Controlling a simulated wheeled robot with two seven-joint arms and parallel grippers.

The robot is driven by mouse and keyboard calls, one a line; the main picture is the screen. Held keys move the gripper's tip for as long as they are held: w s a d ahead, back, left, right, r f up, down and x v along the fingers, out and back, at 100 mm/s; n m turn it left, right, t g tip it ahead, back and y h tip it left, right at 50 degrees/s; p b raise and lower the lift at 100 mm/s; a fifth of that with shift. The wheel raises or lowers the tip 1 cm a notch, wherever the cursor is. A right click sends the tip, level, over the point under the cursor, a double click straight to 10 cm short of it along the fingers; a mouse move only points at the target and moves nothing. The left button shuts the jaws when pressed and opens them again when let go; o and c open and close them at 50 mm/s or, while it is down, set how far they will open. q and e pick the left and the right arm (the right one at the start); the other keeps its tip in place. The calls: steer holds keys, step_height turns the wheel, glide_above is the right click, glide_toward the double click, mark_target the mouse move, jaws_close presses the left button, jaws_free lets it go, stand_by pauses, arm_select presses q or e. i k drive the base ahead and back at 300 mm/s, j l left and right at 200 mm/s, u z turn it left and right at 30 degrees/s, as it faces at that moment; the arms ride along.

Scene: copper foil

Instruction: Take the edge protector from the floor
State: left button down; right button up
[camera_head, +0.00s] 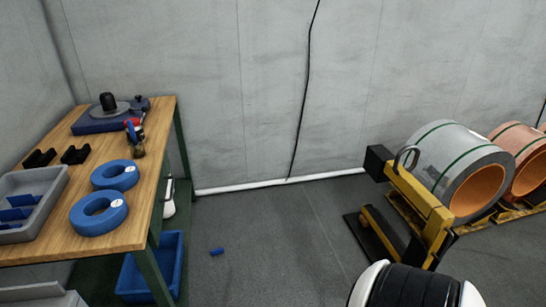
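Neither of my grippers shows in this view. A white and black rounded part at the bottom right looks like part of my own arm, with no fingers visible.
A wooden workbench (151,190) at left carries blue rings (99,212), a grey tray (55,190) and tools. A blue bin (171,262) sits beneath it. A yellow stand (421,196) and coils (447,150) stand at right. The middle floor is clear.

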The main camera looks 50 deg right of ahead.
mark_target(220, 250)
steer(key=z, duration=1.15)
steer(key=u, duration=0.35)
steer(key=i+l+u, duration=0.3)
steer(key=u, duration=0.15)
steer(key=i+l+u, duration=0.25)
steer(key=l+u, duration=0.15)
steer(key=l, duration=0.1)
